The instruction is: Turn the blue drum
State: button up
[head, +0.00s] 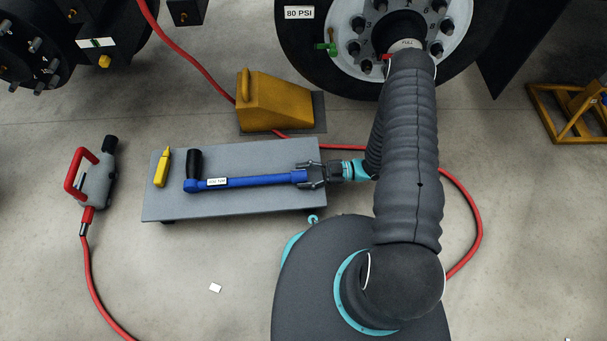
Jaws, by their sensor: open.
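A long blue tool, looking like a torque wrench (245,181), lies flat on a grey board (235,206). Its left end has a black upright part (194,164), and a small white label sits on its shaft. The blue drum (299,176) appears to be the slightly thicker right end of the shaft. My gripper (306,175) is open at that end, coming from the right, with one finger above and one below it in the picture. Whether the fingers touch the drum cannot be told.
A yellow marker (163,167) lies on the board's left. A yellow wheel chock (273,101) stands behind it, near the wheel (384,38). A red-handled air tool (93,177) is on the left floor. Red hoses run across the floor. A yellow frame (570,117) stands far right.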

jog(key=c, duration=0.9)
dwell(0.8)
jog(key=o, duration=0.9)
jog(key=d, duration=1.2)
jog(key=shift+w, duration=0.3)
